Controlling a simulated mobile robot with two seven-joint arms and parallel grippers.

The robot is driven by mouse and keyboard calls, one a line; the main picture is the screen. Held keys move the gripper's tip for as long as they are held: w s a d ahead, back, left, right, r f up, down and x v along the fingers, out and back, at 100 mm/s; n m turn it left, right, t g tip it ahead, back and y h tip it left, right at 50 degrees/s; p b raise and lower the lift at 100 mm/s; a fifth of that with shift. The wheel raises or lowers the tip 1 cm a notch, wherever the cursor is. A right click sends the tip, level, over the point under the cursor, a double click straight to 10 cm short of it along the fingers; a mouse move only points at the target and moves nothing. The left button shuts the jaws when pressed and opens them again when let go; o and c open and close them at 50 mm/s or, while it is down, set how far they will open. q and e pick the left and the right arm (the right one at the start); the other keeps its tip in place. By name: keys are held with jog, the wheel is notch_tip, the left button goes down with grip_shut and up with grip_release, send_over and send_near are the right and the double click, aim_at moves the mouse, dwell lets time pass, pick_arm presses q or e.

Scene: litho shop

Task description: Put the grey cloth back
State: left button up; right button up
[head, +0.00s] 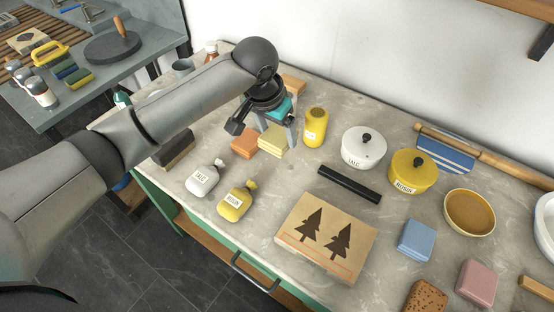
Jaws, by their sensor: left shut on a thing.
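My left gripper (276,136) is in the back left part of the worktop, pointing down. I cannot make out a grey cloth. A blue folded cloth (416,240) and a pink one (477,282) lie at the front right. My right gripper is not in view.
A yellow shaker (315,127) stands close right of the gripper. A white lidded pot (363,147), a yellow lidded pot (412,171), a black bar (349,184) and a tree-print board (325,238) lie farther right. Two small bags, white (202,180) and yellow (236,203), stand in front.

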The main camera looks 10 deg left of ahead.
aim_at(271, 142)
pick_arm(q)
notch_tip(271, 142, down, 9)
jog(key=shift+f+b, duration=0.1)
jog(key=shift+b, duration=0.8)
jog(key=shift+f, duration=0.15)
jog(key=o, duration=1)
jog(key=p+v, duration=0.3)
jog(key=v, duration=0.9)
